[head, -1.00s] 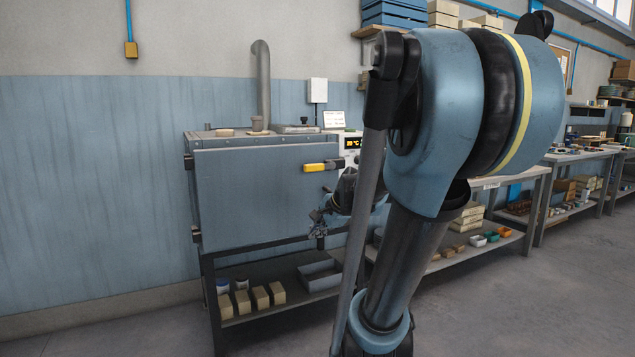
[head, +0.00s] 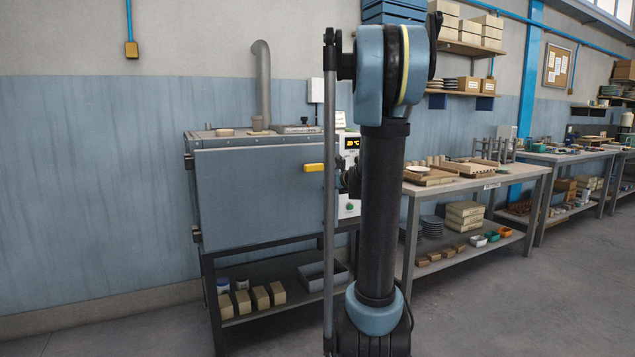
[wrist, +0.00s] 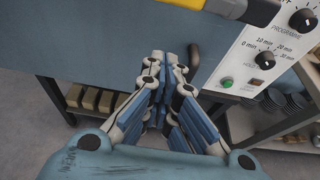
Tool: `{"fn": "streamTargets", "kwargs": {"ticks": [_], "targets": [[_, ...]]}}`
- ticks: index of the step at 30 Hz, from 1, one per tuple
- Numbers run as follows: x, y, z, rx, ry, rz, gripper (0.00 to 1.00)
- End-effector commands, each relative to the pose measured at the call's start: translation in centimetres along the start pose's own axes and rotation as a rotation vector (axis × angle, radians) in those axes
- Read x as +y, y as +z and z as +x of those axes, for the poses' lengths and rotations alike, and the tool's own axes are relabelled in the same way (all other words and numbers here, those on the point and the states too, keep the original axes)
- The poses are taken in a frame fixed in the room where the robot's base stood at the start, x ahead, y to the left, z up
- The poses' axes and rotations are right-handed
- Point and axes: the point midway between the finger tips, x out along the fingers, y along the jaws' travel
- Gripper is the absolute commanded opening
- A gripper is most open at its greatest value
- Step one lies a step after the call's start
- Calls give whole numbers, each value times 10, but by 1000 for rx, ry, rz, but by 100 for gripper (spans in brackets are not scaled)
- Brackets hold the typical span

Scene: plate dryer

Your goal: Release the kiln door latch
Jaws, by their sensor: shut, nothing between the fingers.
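The grey kiln door (head: 262,200) looks closed on the kiln at the left. The yellow latch handle (head: 313,167) lies level on the door's right side, and my arm hides its right end. In the wrist view the latch (wrist: 240,8) shows at the top edge, its yellow part and black end cut off by the frame. My gripper (wrist: 168,66) is shut and empty, below the latch and apart from it, in front of the door. A dark bent door handle (wrist: 194,58) is just right of the fingertips. My arm hides the gripper in the head view.
The control panel (wrist: 280,45) with knobs and buttons is right of the door. Below the kiln a shelf holds several blocks (head: 261,297) and a grey tray (head: 311,283). A workbench (head: 455,186) stands to the right. The floor in front is clear.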

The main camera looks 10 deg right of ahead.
Motion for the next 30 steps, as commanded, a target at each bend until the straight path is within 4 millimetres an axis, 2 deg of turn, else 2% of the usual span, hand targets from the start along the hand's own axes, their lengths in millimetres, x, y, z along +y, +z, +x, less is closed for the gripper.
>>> {"fn": "streamTargets", "kwargs": {"ticks": [11,30], "targets": [[1,0,7,1,1,-4,0],[1,0,82,1,2,-5,0]]}}
